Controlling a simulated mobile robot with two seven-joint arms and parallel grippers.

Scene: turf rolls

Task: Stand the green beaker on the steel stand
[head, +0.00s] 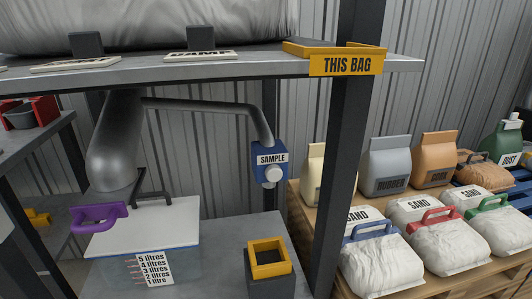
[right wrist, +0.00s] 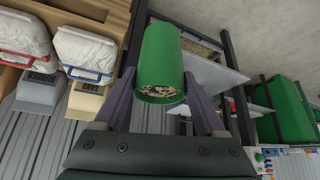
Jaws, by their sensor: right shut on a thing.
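The green beaker (right wrist: 160,55) is in the right wrist view, between the two fingers of my right gripper (right wrist: 160,90). The gripper is shut on it. The beaker's open mouth faces the camera, and speckled grains (right wrist: 160,91) show inside it. The beaker does not show in the head view, nor does either gripper. I cannot tell for sure which thing is the steel stand; a grey metal-looking bench top (head: 220,275) is at the lower middle of the head view. A dark block with a yellow square rim (head: 268,258) stands on it.
A blue SAMPLE box (head: 268,160) hangs on a grey pipe above the bench. A lidded clear tub (head: 195,262) is at left. A shelf edge with a THIS BAG sign (head: 346,65) and a dark post (head: 345,150) stand in front. Sand bags (head: 376,262) fill the right.

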